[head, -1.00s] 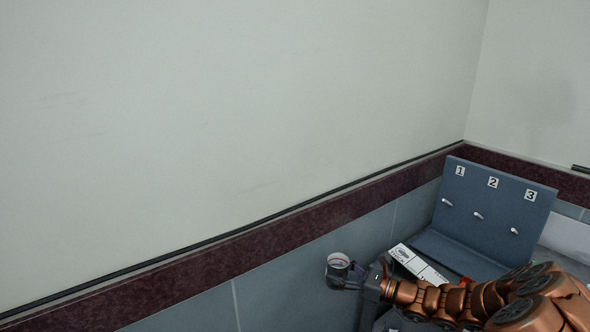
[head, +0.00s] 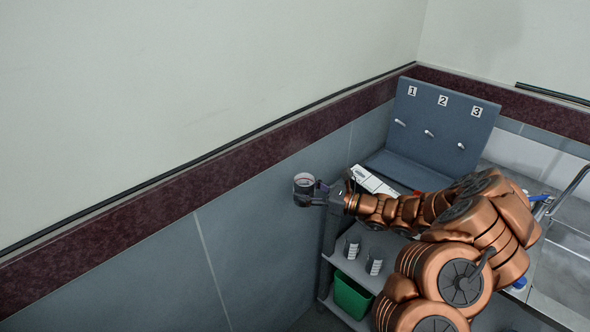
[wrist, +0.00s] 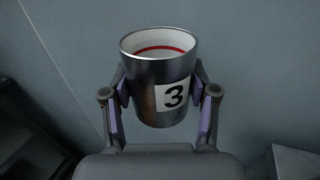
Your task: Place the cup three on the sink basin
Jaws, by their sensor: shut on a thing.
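Cup three (wrist: 158,88) is a metal cup with a white inside, a red ring and a black "3" on a white label. My gripper (wrist: 160,95) is shut on its sides and holds it upright. In the head view the cup (head: 303,186) is in my gripper (head: 318,192), in the air in front of the grey tiled wall, left of the shelf unit. The sink basin (head: 568,265) shows in part at the right edge of the head view. My arm hides some of the counter between.
A blue-grey board (head: 440,120) with pegs numbered 1 to 3 stands on the unit's top. Two cups (head: 374,262) sit on the shelf below, near a green bin (head: 351,296). A faucet (head: 568,190) rises by the sink. A white box (head: 372,182) lies behind my arm.

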